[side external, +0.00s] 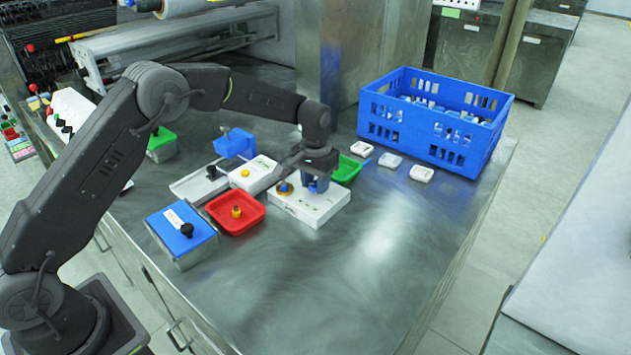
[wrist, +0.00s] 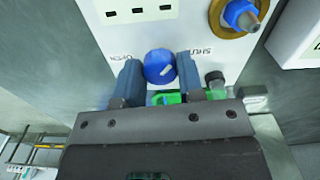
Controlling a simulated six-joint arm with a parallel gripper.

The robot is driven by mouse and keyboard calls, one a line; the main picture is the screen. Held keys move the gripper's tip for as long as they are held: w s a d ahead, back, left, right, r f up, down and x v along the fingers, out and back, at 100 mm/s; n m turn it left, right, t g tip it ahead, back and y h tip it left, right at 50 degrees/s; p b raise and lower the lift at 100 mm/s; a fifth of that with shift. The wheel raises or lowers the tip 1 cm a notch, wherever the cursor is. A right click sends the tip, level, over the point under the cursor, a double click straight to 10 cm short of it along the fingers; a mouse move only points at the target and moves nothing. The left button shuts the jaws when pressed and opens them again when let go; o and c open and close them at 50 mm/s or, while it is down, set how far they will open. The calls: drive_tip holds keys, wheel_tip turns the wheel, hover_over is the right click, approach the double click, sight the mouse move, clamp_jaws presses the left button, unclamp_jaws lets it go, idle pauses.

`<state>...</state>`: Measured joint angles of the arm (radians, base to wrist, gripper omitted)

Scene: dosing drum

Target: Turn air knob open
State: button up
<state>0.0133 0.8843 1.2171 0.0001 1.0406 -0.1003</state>
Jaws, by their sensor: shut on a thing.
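The air knob (wrist: 159,66) is a round blue knob with a small white mark, on the face of a white box (wrist: 190,20). Small printed labels, upside down in the wrist view, sit on either side of it; the right one seems to read SHUT. My gripper (wrist: 159,78) has its two blue fingers at the knob's left and right sides, shut on it. In the side external view my gripper (side external: 316,183) reaches down onto the white box (side external: 312,208), hiding the knob. A blue fitting on a brass-coloured ring (wrist: 238,14) is on the same box.
A red tray (side external: 236,213) and a blue-lidded box (side external: 182,232) stand to the left. A green tray (side external: 347,168) is just behind my gripper. A blue crate (side external: 435,125) stands at the back right, with small white dishes (side external: 390,160) before it. The front right of the metal table is clear.

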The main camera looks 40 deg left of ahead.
drive_tip(key=n, duration=0.7)
drive_tip(key=shift+r, duration=0.1)
drive_tip(key=n, duration=0.7)
drive_tip(key=shift+n, duration=0.3)
drive_tip(key=n, duration=1.1)
drive_tip(key=o, duration=0.9)
